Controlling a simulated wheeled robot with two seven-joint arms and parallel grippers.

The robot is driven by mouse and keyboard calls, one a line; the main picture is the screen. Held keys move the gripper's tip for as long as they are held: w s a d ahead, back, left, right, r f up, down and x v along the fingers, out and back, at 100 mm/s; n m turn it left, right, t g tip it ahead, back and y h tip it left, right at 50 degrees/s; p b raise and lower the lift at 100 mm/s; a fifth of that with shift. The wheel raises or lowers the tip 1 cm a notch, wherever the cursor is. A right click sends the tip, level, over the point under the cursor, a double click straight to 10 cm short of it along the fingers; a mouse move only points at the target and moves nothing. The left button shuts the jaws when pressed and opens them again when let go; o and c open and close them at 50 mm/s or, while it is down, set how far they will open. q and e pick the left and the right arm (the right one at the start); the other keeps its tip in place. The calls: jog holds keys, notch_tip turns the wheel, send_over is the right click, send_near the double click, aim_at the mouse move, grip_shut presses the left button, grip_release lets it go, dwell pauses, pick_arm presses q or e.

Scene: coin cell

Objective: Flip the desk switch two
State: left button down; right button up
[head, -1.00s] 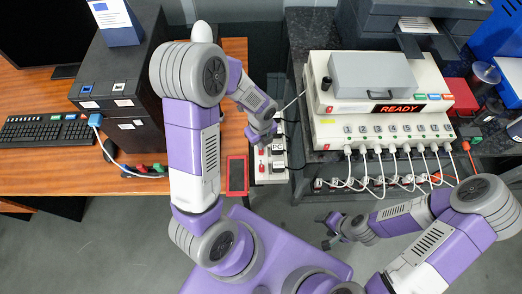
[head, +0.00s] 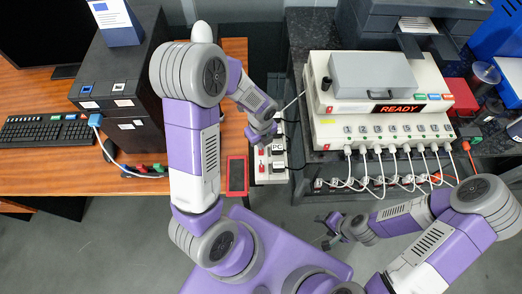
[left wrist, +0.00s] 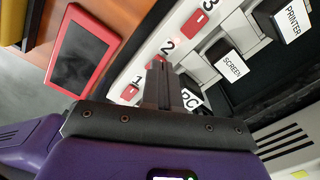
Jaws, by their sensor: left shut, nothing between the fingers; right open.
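The white desk strip (head: 268,177) shows in the head view at the desk's right edge. In the left wrist view the strip (left wrist: 150,62) carries red switches numbered 1, 2 and 3. Switch two (left wrist: 183,61) is partly hidden behind my left gripper's fingers. My left gripper (left wrist: 160,66) is shut and empty, its tips right by switch two; I cannot tell whether they touch it. In the head view the left gripper (head: 261,137) is over the strip's upper part. My right gripper (head: 327,230) is open, low over the floor, away from the strip.
Plugs labelled PC (left wrist: 190,98), SCREEN (left wrist: 230,62) and PRINTER (left wrist: 288,22) sit beside the switches. A red-framed device (head: 237,175) lies left of the strip. A machine reading READY (head: 392,108), with several white cables, stands right.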

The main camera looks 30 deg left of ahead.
pick_arm(q)
jog(key=shift+f+b, duration=0.7)
jog(key=shift+f, duration=0.2)
dwell(0.8)
notch_tip(320, 180, up, 7)
jog(key=p, duration=0.6)
jog(key=shift+r, duration=0.1)
dwell(0.4)
